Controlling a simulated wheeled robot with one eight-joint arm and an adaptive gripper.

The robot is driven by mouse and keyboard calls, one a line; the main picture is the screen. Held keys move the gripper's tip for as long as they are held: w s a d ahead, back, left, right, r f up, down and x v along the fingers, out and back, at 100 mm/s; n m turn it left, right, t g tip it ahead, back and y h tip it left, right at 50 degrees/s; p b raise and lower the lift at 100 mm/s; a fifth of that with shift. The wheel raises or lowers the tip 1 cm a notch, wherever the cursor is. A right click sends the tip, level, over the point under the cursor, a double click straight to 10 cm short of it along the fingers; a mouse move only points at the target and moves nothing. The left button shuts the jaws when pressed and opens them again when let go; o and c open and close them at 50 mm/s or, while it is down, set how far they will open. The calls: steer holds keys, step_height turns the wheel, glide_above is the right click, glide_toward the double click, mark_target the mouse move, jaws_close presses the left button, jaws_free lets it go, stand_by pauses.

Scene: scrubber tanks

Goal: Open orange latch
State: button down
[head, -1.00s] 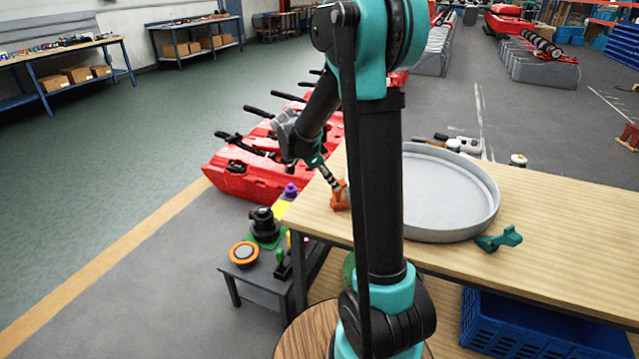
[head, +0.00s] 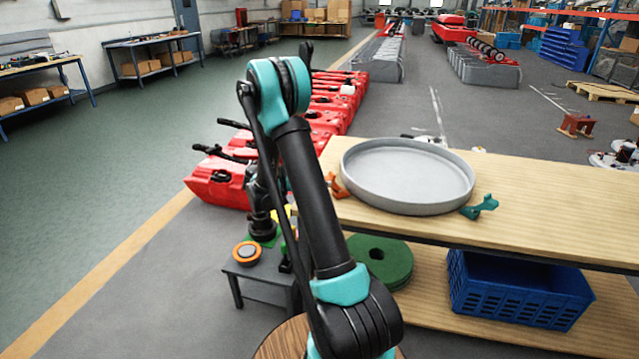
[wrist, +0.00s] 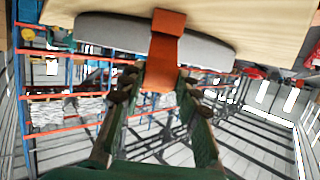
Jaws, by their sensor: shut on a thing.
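The orange latch (head: 336,186) sits at the left side of the round grey tray (head: 352,190) on the wooden table, partly hidden behind my arm. In the wrist view the orange latch (wrist: 166,48) stands in front of the tray's grey rim (wrist: 110,35), its lower end between the fingers. My gripper (wrist: 158,82) is shut on that end, one dark green finger on each side. In the head view the gripper is hidden behind my arm. A teal latch (head: 480,207) sits at the tray's right side.
A low grey stand (head: 262,290) with an orange-ringed round part (head: 246,252) is left of the table. Red machines (head: 218,184) stand behind it. A blue crate (head: 520,291) and green discs (head: 380,261) are on the lower shelf. The tabletop's right side is clear.

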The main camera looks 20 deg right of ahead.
steer(key=shift+a+f, duration=0.1)
steer(key=shift+f, duration=0.1)
stand_by(0.4)
steer(key=c, duration=1.1)
jaws_free()
steer(key=v, duration=1.2)
steer(key=shift+f, duration=0.15)
